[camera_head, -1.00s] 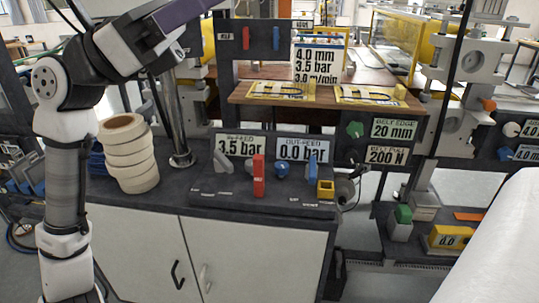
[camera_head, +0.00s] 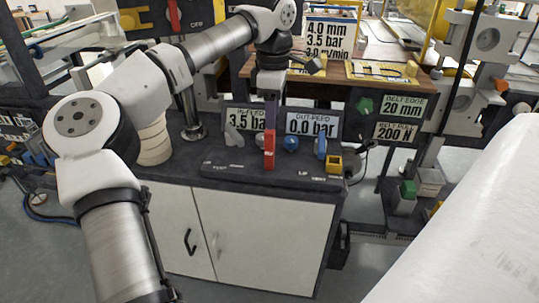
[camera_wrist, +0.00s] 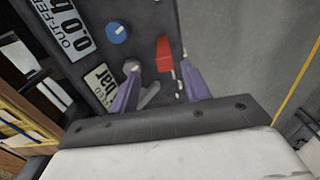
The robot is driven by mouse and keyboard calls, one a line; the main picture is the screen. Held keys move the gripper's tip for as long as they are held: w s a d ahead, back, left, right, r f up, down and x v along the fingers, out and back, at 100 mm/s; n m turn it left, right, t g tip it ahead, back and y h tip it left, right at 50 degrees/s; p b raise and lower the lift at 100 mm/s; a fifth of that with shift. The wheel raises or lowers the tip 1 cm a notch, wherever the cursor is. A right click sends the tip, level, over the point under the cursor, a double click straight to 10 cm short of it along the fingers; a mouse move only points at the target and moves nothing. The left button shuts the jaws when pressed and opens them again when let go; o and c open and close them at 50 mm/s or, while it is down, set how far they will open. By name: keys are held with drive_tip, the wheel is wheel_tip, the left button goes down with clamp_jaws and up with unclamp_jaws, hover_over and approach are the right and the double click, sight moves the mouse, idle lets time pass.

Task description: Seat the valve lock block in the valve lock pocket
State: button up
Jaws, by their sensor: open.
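A red upright block (camera_head: 269,152), which I take for the valve lock block, stands on the dark console. It also shows in the wrist view (camera_wrist: 164,54), ahead of the purple fingers and toward the right one. A small yellow open-topped holder (camera_head: 334,164), likely the valve lock pocket, is at the console's right end; I cannot make it out in the wrist view. My gripper (camera_head: 270,126) points down directly above the red block. In the wrist view my gripper (camera_wrist: 158,68) is open, with nothing held. Whether the fingertips overlap the block's top is unclear.
A grey lever (camera_head: 233,135), a blue knob (camera_head: 291,143) and a blue lever (camera_head: 321,146) stand near the red block. Pressure signs (camera_head: 312,123) rise behind. A wooden shelf (camera_head: 430,83) is above and behind.

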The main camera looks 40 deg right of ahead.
sight(270, 147)
wheel_tip(270, 147, down, 5)
drive_tip(key=shift+r, duration=0.15)
drive_tip(key=shift+a+f+p, duration=0.25)
drive_tip(key=shift+f+p, duration=0.1)
drive_tip(key=shift+f, duration=1)
drive_tip(key=shift+a+f+p, duration=0.2)
drive_tip(key=shift+f+p, duration=0.15)
drive_tip(key=shift+f, duration=0.95)
clamp_jaws()
